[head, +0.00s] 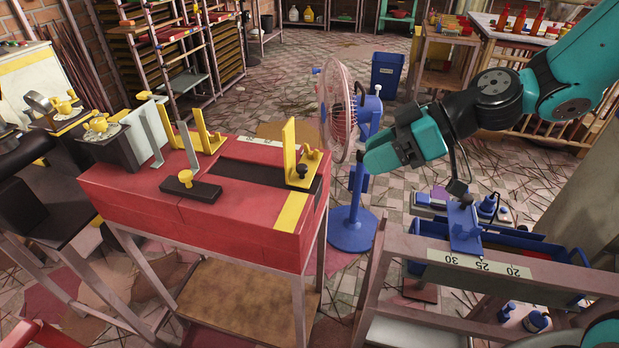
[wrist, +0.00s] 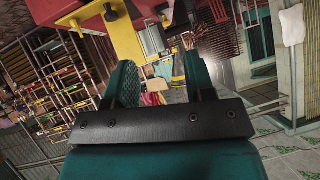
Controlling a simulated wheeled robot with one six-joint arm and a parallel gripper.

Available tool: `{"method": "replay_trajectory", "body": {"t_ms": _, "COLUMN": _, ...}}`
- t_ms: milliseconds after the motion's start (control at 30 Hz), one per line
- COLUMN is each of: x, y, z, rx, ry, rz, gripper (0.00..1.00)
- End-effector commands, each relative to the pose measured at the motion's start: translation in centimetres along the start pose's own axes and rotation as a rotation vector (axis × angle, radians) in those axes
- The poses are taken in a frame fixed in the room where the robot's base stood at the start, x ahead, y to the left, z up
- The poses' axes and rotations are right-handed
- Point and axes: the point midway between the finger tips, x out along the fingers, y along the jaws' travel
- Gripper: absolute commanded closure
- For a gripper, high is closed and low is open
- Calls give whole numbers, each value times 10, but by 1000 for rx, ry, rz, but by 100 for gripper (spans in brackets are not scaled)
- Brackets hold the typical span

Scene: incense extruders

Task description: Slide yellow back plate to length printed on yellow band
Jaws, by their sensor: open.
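The upright yellow back plate (head: 289,146) stands on a yellow foot with a black knob (head: 303,170), over the dark slot (head: 237,171) in the red bench top (head: 150,181). A yellow band (head: 291,212) lies across the red top in front of the plate; I cannot read any print on it. My gripper (head: 366,158) is in the air to the right of the plate, apart from it. In the wrist view my gripper (wrist: 160,72) is open and empty. A yellow part (wrist: 122,38), probably the plate, shows beyond the left finger.
A pale scale strip (head: 262,141) runs along the red top's back edge. A blue fan (head: 340,110) stands close behind my gripper. A black block with a yellow knob (head: 190,188) lies left.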

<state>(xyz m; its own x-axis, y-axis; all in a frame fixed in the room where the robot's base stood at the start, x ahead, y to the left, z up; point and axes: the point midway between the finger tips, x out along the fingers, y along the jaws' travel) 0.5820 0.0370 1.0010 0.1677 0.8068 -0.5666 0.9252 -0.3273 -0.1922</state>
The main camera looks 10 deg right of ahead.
Motion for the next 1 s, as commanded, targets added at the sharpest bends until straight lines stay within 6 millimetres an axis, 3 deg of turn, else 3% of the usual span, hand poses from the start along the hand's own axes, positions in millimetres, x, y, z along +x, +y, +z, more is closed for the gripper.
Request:
{"method": "replay_trajectory", "body": {"t_ms": 33, "x": 4, "y": 23, "z": 17, "rx": -24, "ry": 64, "rz": 27, "gripper": 50}}
{"method": "replay_trajectory", "body": {"t_ms": 100, "x": 2, "y": 45, "z": 26, "rx": -73, "ry": 137, "rz": 66, "gripper": 50}}
{"method": "replay_trajectory", "body": {"t_ms": 233, "x": -2, "y": 67, "z": 36, "rx": -128, "ry": 212, "rz": 122, "gripper": 50}}
{"method": "replay_trajectory", "body": {"t_ms": 467, "x": 18, "y": 74, "z": 30, "rx": -148, "ry": 229, "rz": 134, "gripper": 50}}
{"method": "replay_trajectory", "body": {"t_ms": 1000, "x": 132, "y": 87, "z": 2, "rx": -148, "ry": 226, "rz": 133, "gripper": 50}}
